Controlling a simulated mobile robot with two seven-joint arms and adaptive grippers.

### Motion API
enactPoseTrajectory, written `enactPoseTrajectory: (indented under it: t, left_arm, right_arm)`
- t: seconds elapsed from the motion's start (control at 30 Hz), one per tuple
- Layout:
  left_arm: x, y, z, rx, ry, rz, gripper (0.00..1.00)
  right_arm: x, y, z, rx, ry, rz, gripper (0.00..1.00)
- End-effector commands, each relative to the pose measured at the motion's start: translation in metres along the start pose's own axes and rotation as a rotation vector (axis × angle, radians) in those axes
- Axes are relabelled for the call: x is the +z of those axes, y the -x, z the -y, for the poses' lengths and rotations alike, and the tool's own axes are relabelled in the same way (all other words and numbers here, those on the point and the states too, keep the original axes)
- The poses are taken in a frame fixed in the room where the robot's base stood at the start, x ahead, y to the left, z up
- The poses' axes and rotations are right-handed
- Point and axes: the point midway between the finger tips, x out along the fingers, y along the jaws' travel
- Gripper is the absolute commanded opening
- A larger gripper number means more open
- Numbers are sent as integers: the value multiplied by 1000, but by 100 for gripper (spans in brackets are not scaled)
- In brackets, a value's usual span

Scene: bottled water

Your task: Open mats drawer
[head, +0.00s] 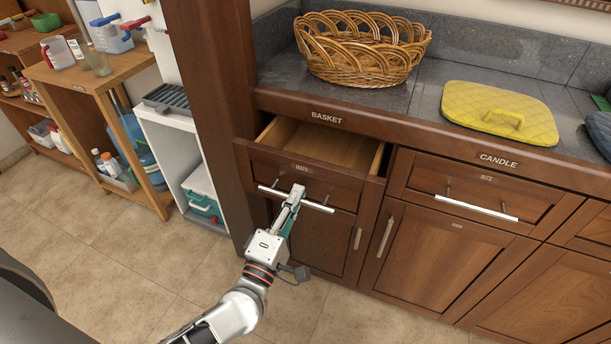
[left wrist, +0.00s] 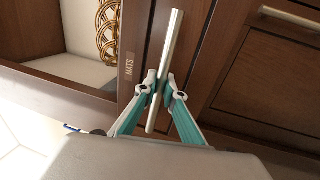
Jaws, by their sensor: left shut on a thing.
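The mats drawer (head: 307,174) is a brown wooden drawer below the basket label, pulled partly out, with its inside bare where it shows. Its MATS label also shows in the left wrist view (left wrist: 129,68). A silver bar handle (head: 318,206) runs across its front; it shows in the left wrist view (left wrist: 170,45) too. My left gripper (head: 297,194) is shut on the handle near its middle, with its fingers (left wrist: 160,90) on both sides of the bar. My right gripper is in neither view.
A shut drawer (head: 470,197) under the candle label is to the right. A cabinet door (head: 322,240) is below the open drawer. Tiled floor (head: 110,260) is clear at left.

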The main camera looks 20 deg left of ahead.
Motion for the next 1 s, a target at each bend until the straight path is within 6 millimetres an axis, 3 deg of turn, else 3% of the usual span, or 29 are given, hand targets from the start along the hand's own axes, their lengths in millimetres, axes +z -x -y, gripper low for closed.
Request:
enactPoseTrajectory:
  t: [0.2, 0.5, 0.7, 1.0]
  left_arm:
    - [0, 69, -15, -1, 0, 2, 0]
    - [0, 131, -26, -1, 1, 1, 0]
    - [0, 147, -30, 1, 0, 0, 0]
    - [0, 150, -30, 1, 0, -1, 0]
  right_arm:
    - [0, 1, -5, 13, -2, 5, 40]
    - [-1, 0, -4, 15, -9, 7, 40]
    - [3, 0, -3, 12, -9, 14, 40]
    - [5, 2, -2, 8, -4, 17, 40]
